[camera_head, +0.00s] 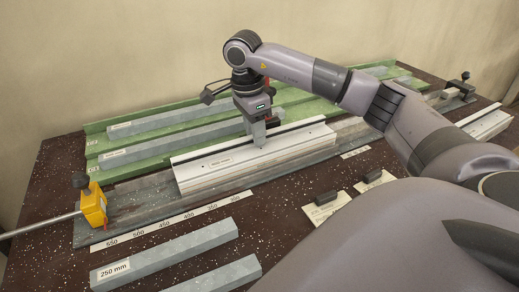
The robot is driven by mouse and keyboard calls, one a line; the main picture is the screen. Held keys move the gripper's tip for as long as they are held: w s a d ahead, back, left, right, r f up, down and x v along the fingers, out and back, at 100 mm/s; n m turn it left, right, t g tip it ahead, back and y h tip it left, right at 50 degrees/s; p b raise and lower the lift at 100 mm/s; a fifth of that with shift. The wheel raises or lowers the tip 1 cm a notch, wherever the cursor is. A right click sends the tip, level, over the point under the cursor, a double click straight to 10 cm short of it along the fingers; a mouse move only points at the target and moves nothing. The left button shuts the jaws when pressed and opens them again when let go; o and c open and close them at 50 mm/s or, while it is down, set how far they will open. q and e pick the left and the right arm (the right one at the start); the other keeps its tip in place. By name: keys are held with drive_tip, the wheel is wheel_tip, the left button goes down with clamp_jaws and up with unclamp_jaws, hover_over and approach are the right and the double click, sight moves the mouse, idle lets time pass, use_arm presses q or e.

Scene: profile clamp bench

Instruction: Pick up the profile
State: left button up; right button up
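A white profile (205,168) with a dark slot along its top and a small label on its side lies in the grey clamp channel at the middle of the bench. My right gripper (259,143) points down at the profile's upper edge, near its middle. Its fingertips look close to or touching the profile. They overlap in this view, so I cannot tell whether they are open or shut on it. My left gripper is not in view.
A yellow clamp block (93,206) with a rod stands at the channel's left end. A green rack (105,148) with grey bars is behind. A bar marked 250 mm (165,252) lies in front. Two small dark blocks (326,198) sit on cards. A black clamp (461,84) stands far right.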

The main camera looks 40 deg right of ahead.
clamp_jaws()
drive_tip(key=shift+r, duration=0.1)
idle(1.1)
